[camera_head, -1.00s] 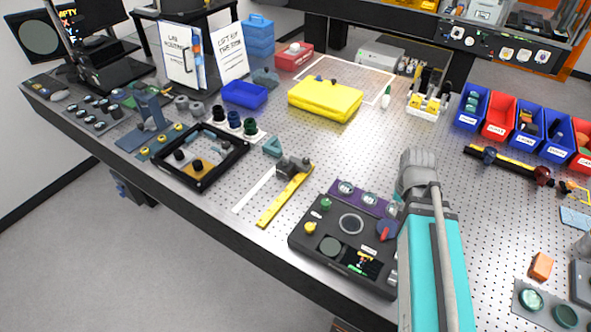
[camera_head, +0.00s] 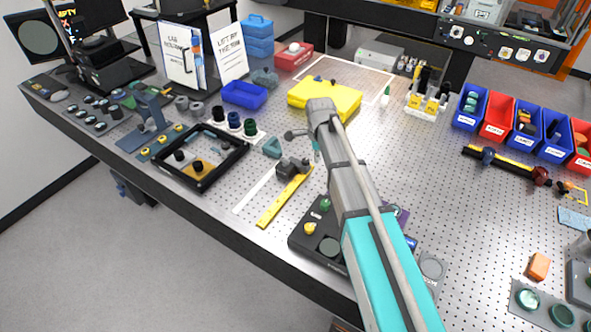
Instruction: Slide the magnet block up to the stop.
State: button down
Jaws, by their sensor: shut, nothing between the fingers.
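A dark grey block (camera_head: 287,167), which I take to be the magnet block, sits at the upper end of a yellow ruler-like strip (camera_head: 284,199) on the perforated bench. A teal angled piece (camera_head: 272,147) stands just beyond it to the upper left, with a small gap in this view; I cannot tell whether it is the stop. My gripper (camera_head: 317,154) shows only as a small tip under the end of my arm, to the right of the block and apart from it in the picture. My arm hides most of it. It is shut and empty.
A black control box (camera_head: 305,238) lies in front, partly covered by my arm. A black square frame (camera_head: 203,183) lies to the left, and a yellow case (camera_head: 298,93) stands behind. A white strip (camera_head: 254,190) runs beside the ruler. The bench right of my arm has free room.

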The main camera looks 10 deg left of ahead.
aim_at(292, 167)
jog(key=w+a+m, duration=0.1)
jog(key=a+m, duration=0.1)
jog(key=a, duration=0.5)
jog(key=shift+w+r+m, duration=0.15)
jog(key=shift+w+m, duration=0.15)
jog(key=shift+m, duration=0.1)
notch_tip(292, 167, down, 10)
jog(key=b, duration=0.9)
jog(key=shift+b, duration=0.4)
jog(key=shift+s+a, duration=0.1)
jog(key=shift+a, duration=0.8)
jog(key=shift+r, duration=0.15)
